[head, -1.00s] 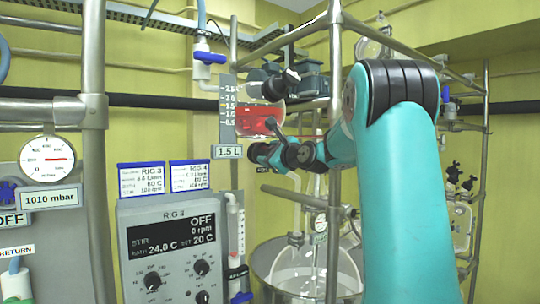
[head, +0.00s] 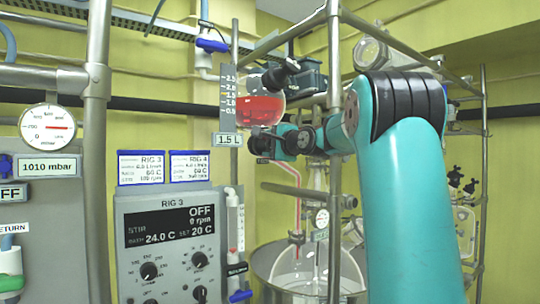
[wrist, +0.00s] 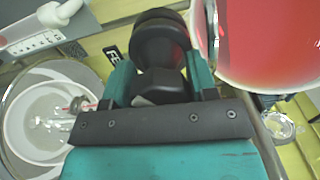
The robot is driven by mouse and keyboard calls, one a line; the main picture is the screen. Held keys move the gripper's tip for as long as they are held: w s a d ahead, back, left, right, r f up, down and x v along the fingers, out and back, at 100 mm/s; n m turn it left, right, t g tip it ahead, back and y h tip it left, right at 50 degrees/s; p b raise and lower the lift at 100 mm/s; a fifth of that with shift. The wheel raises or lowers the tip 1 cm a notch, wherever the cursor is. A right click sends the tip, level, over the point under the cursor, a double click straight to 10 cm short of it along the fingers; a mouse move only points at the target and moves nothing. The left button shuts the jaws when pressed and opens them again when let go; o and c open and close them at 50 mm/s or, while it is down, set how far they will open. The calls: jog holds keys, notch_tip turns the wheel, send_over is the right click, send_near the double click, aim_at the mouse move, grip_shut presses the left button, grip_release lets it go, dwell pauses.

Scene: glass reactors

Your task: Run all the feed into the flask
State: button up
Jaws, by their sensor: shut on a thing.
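The feed vessel (head: 262,103) is a round glass holding red liquid beside a scale, with a tag reading 1.5 L; its red liquid also fills the right of the wrist view (wrist: 265,55). My gripper (head: 268,143) is just below the vessel, shut on a black tap handle (wrist: 160,42); its fingertips are largely hidden by the handle and wrist. A thin red line of liquid (head: 298,190) shows in the tube leading down to the glass flask (head: 298,262). The flask stands in a round metal bath and looks mostly clear.
A metal bath (head: 268,258) surrounds the flask. A control box (head: 170,235) reads RIG 3, OFF, 0 rpm, 24.0 C. Steel posts (head: 334,130) stand close to my arm. A pressure gauge (head: 47,128) reads 1010 mbar at the left.

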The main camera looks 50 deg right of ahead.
jog(key=n+b, duration=0.5)
jog(key=n, duration=0.4)
jog(key=n+b, duration=0.5)
jog(key=n, duration=0.5)
jog(key=n+b, duration=0.5)
jog(key=n, duration=0.5)
jog(key=shift+d+f, duration=0.25)
jog(key=n+b, duration=0.1)
jog(key=n, duration=0.6)
jog(key=n+b, duration=0.1)
jog(key=n, duration=0.6)
jog(key=shift+r+n, duration=0.2)
jog(key=shift+n, duration=0.1)
jog(key=n, duration=1.3)
jog(key=shift+a+r+n+b, duration=0.15)
jog(key=shift+n+b, duration=0.2)
jog(key=shift+n, duration=0.05)
